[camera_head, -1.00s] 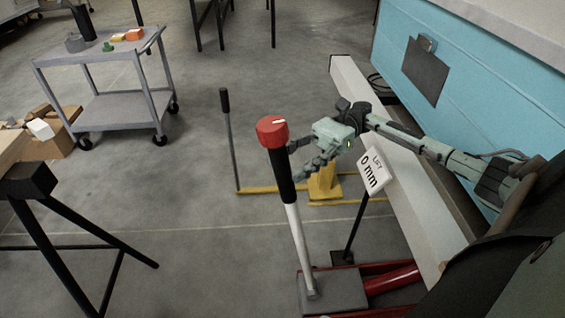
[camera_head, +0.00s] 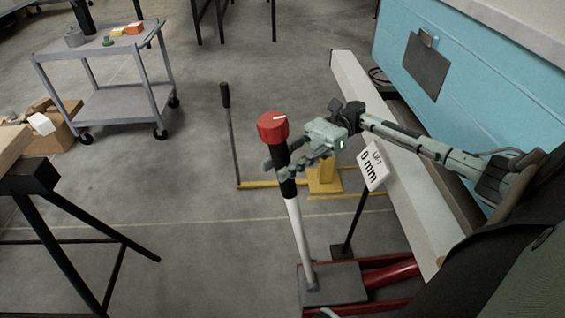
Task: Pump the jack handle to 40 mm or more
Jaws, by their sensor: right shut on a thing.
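The jack handle (camera_head: 295,225) rises from the red floor jack (camera_head: 392,272), leaning a little to the left. It has a white shaft, a black grip and a red knob (camera_head: 272,127) on top. My right gripper (camera_head: 283,165) is shut on the black grip just below the red knob, with its fingers around the grip. The lift sign (camera_head: 372,165) on a black post reads 0 mm. My left gripper is not in view.
The blue camper (camera_head: 470,85) and its pale sill beam (camera_head: 400,165) are on the right. A yellow stand (camera_head: 323,178) and a dark upright lever (camera_head: 229,130) are behind the handle. A grey cart (camera_head: 110,80) is at the upper left.

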